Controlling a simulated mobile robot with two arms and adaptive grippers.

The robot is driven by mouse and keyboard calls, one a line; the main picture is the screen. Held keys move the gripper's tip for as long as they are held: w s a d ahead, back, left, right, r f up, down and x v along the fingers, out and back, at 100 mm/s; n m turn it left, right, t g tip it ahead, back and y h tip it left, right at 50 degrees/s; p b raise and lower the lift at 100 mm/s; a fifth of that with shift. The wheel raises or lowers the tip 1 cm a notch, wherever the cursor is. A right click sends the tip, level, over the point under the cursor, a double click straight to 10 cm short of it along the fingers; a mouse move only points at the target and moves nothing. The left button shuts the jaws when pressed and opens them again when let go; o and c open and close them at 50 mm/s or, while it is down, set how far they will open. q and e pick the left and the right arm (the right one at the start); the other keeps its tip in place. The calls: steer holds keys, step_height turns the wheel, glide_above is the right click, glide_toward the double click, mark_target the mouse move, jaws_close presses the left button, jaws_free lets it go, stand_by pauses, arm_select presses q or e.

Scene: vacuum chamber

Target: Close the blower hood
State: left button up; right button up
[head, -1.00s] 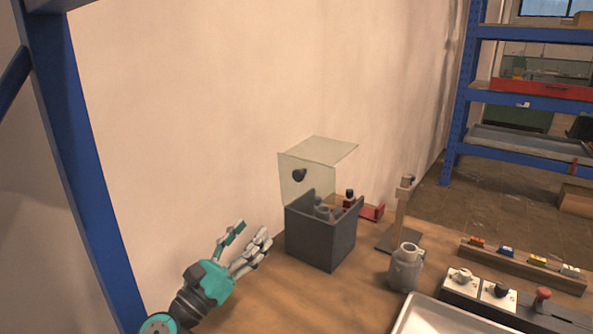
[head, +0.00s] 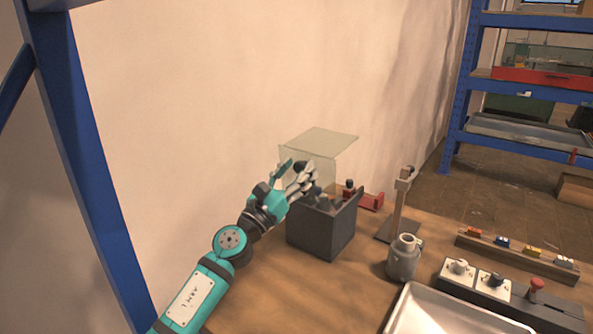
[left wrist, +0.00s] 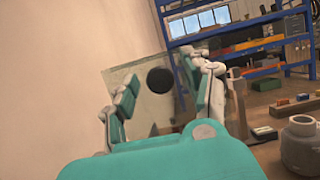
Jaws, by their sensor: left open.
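The blower hood (head: 320,142) is a clear, glassy cover standing raised above a dark grey box (head: 320,232) on the wooden bench. Its round black knob (left wrist: 160,80) shows in the left wrist view between my fingers, against the clear panel. My left gripper (head: 300,177) is open in front of the hood's near panel, at the height of the knob, and partly hides the knob and the box's open top. I cannot tell whether a finger touches the knob. My right gripper is in neither view.
A grey metal jar (head: 403,258), a small stand (head: 400,205), a metal tray (head: 450,312) and a switch panel (head: 490,282) occupy the bench to the right. A red part (head: 370,200) lies behind the box. A wall is close behind; a blue post (head: 85,150) stands left.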

arm_select(q)
steer(key=shift+w, duration=0.1)
jaws_close()
stand_by(0.3)
